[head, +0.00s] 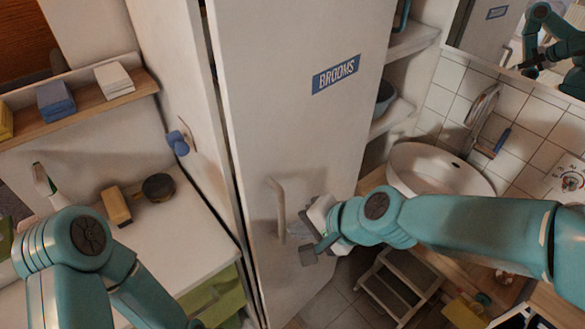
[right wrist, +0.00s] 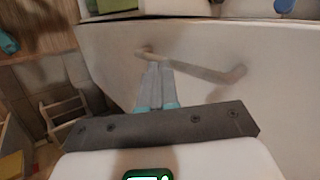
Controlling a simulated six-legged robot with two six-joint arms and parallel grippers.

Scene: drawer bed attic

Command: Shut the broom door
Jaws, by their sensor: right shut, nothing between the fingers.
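The broom door (head: 300,110) is a tall white panel with a blue BROOMS label (head: 336,74). A narrow dark gap runs down its left edge, beside the cabinet side; how far it stands open is hard to tell. Its pale bar handle (head: 279,210) is upright on the lower part, and also shows in the right wrist view (right wrist: 205,70). My right gripper (head: 303,238) is shut and empty, in front of the door just right of the handle. In the right wrist view its fingertips (right wrist: 159,66) overlap the handle; contact is unclear. My left gripper is out of view.
A white counter (head: 175,230) with a small pan (head: 158,187) and a yellow sponge-like block (head: 116,206) lies left of the door. A washbasin (head: 440,172) stands right. A step stool (head: 398,285) is on the floor below my right arm.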

